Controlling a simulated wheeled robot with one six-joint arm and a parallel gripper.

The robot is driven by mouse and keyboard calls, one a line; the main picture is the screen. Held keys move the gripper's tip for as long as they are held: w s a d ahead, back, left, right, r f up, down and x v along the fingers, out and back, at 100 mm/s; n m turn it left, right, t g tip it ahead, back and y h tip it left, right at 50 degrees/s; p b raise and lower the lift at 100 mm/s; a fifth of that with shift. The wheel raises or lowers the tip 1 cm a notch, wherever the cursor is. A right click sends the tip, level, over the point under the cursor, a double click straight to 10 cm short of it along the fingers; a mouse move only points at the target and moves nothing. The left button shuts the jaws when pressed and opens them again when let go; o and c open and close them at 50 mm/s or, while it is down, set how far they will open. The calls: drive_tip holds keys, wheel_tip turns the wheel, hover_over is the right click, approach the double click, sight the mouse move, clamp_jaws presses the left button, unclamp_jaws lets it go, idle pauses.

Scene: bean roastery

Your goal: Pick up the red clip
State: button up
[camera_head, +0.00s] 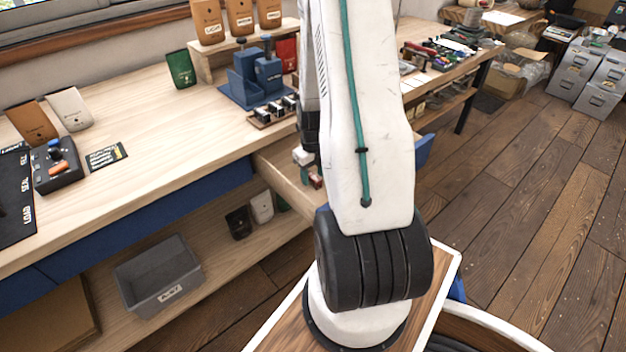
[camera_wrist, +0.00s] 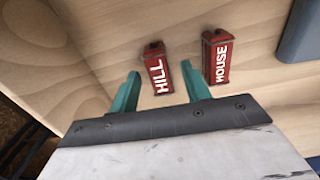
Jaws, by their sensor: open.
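Two red clip-like pieces lie on pale wood in the wrist view. One red clip, marked HILL (camera_wrist: 158,72), lies just beyond and between my fingertips. The other red clip, marked HOUSE (camera_wrist: 218,58), lies to its right, outside the right finger. My gripper (camera_wrist: 160,70) is open, its two teal fingers spread and nothing held between them. Whether the fingers reach down beside the HILL clip is hard to tell. In the head view a small red piece (camera_head: 315,180) shows in the open wooden drawer (camera_head: 276,168); my arm hides most of the drawer.
The drawer's wooden wall (camera_wrist: 50,45) lies left in the wrist view, and a blue-grey piece (camera_wrist: 301,32) lies at upper right. Above the drawer, the bench (camera_head: 190,125) bears a blue device (camera_head: 254,77) and a dark control box (camera_head: 57,172). A grey bin (camera_head: 158,275) sits below.

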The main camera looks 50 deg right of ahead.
drive_tip(key=shift+f, duration=0.6)
clamp_jaws()
drive_tip(key=shift+r, duration=0.1)
